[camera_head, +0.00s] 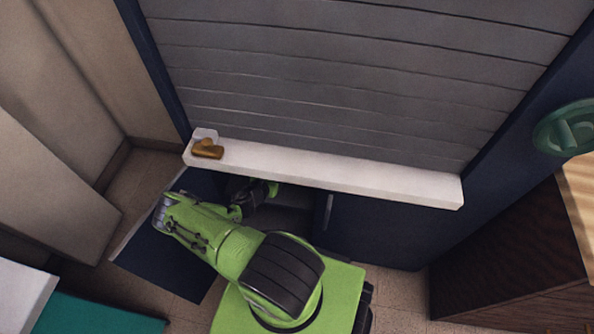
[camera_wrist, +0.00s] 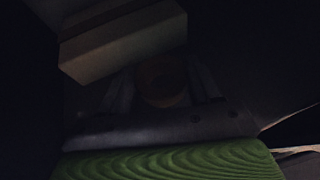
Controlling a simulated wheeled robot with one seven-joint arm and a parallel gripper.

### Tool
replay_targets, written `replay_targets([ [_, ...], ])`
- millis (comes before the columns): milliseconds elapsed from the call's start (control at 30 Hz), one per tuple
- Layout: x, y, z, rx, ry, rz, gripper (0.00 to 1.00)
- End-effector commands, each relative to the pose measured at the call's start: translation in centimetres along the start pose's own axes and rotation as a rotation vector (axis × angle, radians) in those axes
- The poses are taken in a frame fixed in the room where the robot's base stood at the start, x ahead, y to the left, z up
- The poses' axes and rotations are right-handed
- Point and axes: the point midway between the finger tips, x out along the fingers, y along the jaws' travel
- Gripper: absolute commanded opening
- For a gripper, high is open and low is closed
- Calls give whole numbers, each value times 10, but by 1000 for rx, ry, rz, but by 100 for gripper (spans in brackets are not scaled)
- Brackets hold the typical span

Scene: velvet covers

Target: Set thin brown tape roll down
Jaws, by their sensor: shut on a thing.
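In the dark wrist view, a dim brown round thing, seemingly the thin brown tape roll (camera_wrist: 162,80), sits between the fingers of my gripper (camera_wrist: 163,84). My gripper is shut on it. In the head view my arm reaches to the open part of a dark blue cabinet under a white ledge. Only part of the hand shows there, and the tape roll is hidden. Whether the roll touches any surface cannot be told.
A pale block (camera_wrist: 122,42) is close ahead in the wrist view. The white ledge (camera_head: 340,174) runs above the cabinet, with a small brown object (camera_head: 207,149) at its left end. An open dark blue door (camera_head: 165,262) is at left; a closed door (camera_head: 375,232) is at right.

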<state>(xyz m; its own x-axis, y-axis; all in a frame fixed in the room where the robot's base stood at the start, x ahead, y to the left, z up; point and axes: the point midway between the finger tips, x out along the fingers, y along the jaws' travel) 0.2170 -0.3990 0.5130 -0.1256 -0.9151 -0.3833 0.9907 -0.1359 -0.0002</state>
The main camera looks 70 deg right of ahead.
Motion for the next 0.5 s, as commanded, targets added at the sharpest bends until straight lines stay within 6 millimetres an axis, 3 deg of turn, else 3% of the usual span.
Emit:
replay_targets([
  [33, 6, 0, -15, 1, 0, 0, 33],
  [333, 24, 0, -57, 1, 0, -1, 33],
  [500, 24, 0, -58, 1, 0, 0, 33],
])
